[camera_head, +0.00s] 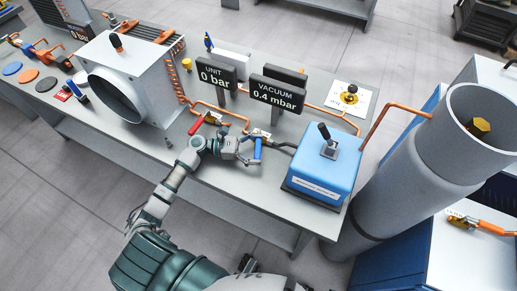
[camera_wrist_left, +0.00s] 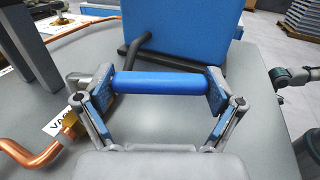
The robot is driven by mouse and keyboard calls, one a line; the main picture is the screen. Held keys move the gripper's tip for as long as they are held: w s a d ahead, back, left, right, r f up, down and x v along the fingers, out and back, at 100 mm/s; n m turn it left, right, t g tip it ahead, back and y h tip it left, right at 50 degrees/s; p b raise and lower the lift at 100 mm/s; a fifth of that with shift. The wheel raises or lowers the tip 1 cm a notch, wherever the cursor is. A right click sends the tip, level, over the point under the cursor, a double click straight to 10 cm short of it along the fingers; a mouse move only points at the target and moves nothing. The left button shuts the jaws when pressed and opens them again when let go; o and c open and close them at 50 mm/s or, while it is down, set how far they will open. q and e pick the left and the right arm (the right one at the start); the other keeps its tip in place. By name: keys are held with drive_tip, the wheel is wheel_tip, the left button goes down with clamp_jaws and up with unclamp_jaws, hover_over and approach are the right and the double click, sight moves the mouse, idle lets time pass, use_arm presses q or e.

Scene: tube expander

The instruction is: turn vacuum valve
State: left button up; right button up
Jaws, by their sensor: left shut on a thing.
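The vacuum valve's blue handle (camera_head: 257,149) sits near the front edge of the table, with a copper pipe and a black hose beside it. In the left wrist view the blue handle (camera_wrist_left: 160,84) lies crosswise between the two finger pads. My left gripper (camera_head: 250,150) is shut on it, one pad at each end. The grey valve body (camera_wrist_left: 97,80) and a brass fitting show left of the handle, by a label partly reading "VAC". The vacuum display (camera_head: 277,93) reads 0.4 mbar. My right gripper does not show clearly in either view.
A blue vacuum pump (camera_head: 325,165) with a black lever stands close right of the valve. A red-handled valve (camera_head: 196,125) is just left of my gripper. The unit display (camera_head: 216,76) reads 0 bar. A large white chamber (camera_head: 135,80) stands at left.

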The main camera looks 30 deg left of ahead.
use_arm(q)
drive_tip(key=o, duration=1.3)
drive_tip(key=shift+o, duration=0.2)
drive_tip(key=shift+w, duration=0.1)
drive_tip(key=shift+a, duration=0.1)
drive_tip(key=v, duration=0.7)
drive_tip(key=shift+a+f, duration=0.15)
drive_tip(key=shift+a, duration=0.15)
